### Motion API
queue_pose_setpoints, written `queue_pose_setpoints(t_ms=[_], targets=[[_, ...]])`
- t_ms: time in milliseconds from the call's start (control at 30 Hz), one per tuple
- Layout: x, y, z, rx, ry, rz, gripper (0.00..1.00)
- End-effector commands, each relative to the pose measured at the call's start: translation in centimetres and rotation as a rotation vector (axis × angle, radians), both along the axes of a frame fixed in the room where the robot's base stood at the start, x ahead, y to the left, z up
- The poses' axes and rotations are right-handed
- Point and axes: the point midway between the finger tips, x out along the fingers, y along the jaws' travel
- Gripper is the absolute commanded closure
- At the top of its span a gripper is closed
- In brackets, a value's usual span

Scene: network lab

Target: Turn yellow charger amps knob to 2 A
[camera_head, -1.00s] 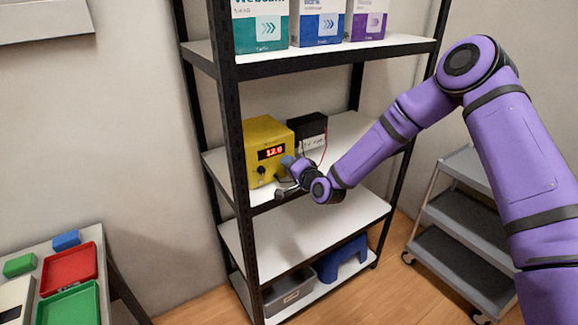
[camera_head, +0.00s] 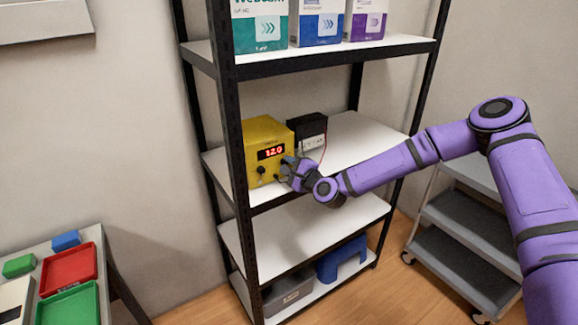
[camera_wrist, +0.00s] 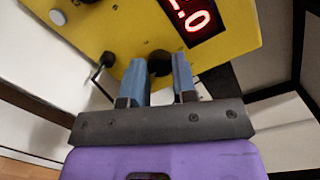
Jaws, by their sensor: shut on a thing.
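The yellow charger (camera_head: 258,135) stands on the middle shelf, its red display reading 12.0. A dark knob (camera_head: 262,170) shows at the left of its front face. In the wrist view, the charger's yellow face (camera_wrist: 115,25) fills the top, and part of the lit display (camera_wrist: 190,12) shows. My gripper (camera_head: 286,172) is at the right side of the charger's front. In the wrist view, its two blue-grey fingers (camera_wrist: 159,72) are closed on either side of a dark round knob (camera_wrist: 160,60). The fingers partly hide this knob. Its pointer and scale cannot be read.
A black box (camera_head: 308,130) with a pale label stands right of the charger, with a thin red wire nearby. A black post (camera_head: 235,130) rises at the shelf's front left corner. In the wrist view, a black fitting (camera_wrist: 107,59) is close left of the fingers.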

Motion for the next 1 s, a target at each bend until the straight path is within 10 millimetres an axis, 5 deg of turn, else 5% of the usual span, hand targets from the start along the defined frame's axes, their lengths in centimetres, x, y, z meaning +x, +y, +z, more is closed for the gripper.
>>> queue_pose_setpoints(t_ms=[800,833,933,1000], targets=[[-0.02,-0.01,-0.1,0.104,0.072,0.0,0.98],[-0.02,-0.01,-0.1,0.104,0.072,0.0,0.72],[-0.02,-0.01,-0.09,0.103,0.071,0.0,0.49],[-0.01,0.0,-0.08,0.103,0.071,0.0,0.48]])
